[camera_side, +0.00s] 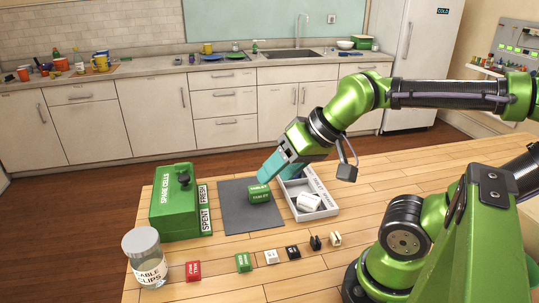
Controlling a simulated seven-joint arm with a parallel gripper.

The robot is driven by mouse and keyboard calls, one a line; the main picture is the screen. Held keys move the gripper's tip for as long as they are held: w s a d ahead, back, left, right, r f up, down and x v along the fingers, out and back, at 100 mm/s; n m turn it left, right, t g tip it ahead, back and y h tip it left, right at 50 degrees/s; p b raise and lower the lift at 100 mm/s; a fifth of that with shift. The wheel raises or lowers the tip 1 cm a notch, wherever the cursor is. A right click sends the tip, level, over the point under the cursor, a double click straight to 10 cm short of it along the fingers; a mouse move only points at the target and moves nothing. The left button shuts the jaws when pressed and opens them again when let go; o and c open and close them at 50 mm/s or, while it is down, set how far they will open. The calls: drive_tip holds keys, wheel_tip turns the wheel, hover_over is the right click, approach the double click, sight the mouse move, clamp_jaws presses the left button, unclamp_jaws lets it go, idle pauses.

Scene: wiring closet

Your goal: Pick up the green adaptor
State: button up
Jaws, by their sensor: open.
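A small green block with white lettering (243,262) lies on the wooden table near the front, in a row of small blocks. A larger green labelled piece (259,192) sits on the dark grey mat (236,220). The lettering is too small to read surely, so I cannot tell which of these is the adaptor. My gripper (278,169), with teal fingers, points down at the mat's far right, beside the tray. It is open. Its fingertips are close behind the larger green piece; I cannot tell whether they touch it.
A white tray (323,213) holding white pieces stands right of the mat. A green "SPARE CELLS" box (172,216) stands left. A clip jar (145,268), a red block (193,271), and white and black pieces line the front. Bare table lies front right.

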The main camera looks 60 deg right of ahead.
drive_tip(key=shift+o, duration=1.4)
